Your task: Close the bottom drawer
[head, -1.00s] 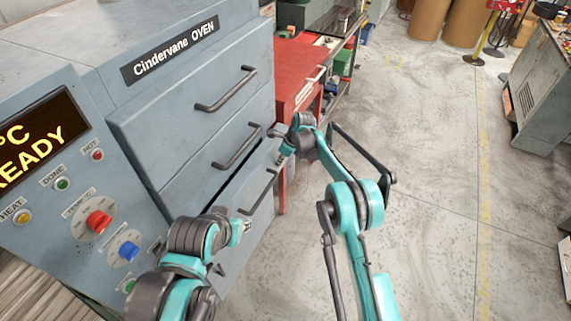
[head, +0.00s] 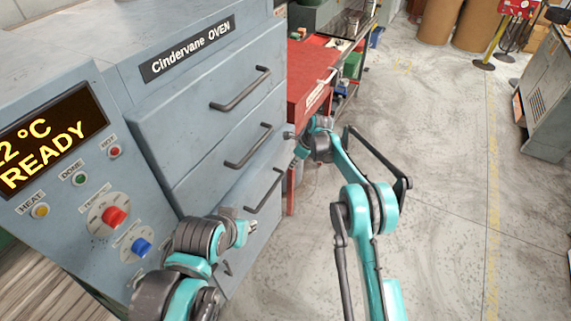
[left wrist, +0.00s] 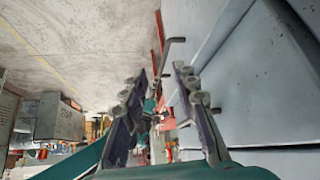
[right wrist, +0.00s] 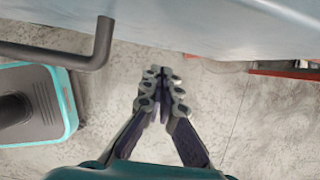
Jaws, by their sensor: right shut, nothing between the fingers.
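The grey oven cabinet has stacked drawers with dark bar handles.
The upper drawers (head: 205,105) look shut. A control panel (head: 75,185) with knobs is at left. A red cabinet (head: 305,85) stands behind the oven. The concrete floor (head: 440,190) at right is clear, with a grey cabinet (head: 550,105) beyond.

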